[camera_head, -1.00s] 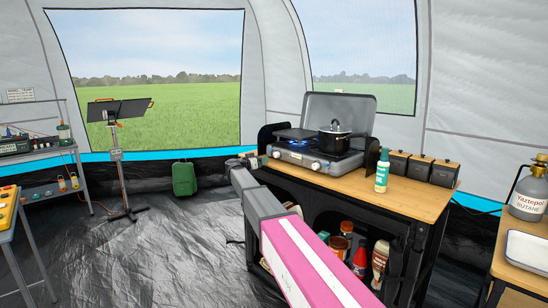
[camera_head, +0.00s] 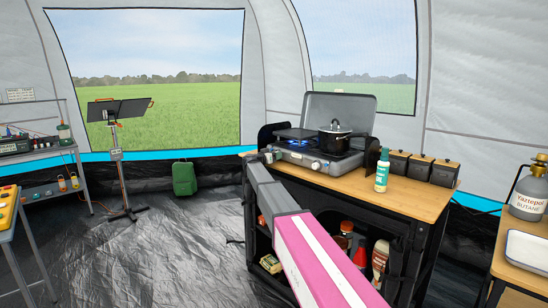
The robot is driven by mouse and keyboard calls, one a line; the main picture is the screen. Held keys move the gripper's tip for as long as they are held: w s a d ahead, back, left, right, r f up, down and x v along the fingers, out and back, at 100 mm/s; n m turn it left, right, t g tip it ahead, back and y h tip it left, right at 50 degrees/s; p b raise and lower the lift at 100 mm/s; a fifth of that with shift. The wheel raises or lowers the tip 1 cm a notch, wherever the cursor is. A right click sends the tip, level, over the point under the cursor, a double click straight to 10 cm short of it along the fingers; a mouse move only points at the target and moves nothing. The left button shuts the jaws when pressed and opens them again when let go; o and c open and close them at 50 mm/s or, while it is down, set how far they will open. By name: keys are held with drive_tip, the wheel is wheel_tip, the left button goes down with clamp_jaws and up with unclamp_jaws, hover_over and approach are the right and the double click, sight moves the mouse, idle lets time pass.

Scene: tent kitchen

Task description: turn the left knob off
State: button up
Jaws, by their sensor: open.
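A grey two-burner camping stove (camera_head: 300,158) with a raised lid stands on the wooden-topped kitchen stand. Blue flame (camera_head: 298,142) shows at its left burner. The left knob (camera_head: 277,155) is on the stove's front, small and partly hard to make out; its turn angle cannot be read. The right knob (camera_head: 316,166) is plainer. My arm reaches from the lower right, and my gripper (camera_head: 266,157) is at its far end, just left of the left knob by the stove's front left corner. It is open and small in view. Contact with the knob cannot be told.
A black pot (camera_head: 335,138) sits on the right burner. A white-and-green bottle (camera_head: 382,171) and several dark canisters (camera_head: 421,167) stand to its right. Jars and bottles fill the shelf under the wooden top (camera_head: 400,188).

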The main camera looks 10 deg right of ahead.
drive_tip(key=c, duration=0.9)
drive_tip(key=shift+m, duration=1.6)
drive_tip(key=o, duration=0.9)
drive_tip(key=shift+s+a, duration=0.1)
drive_tip(key=shift+s, duration=0.05)
drive_tip(key=v, duration=1)
drive_tip(key=shift+a, duration=0.2)
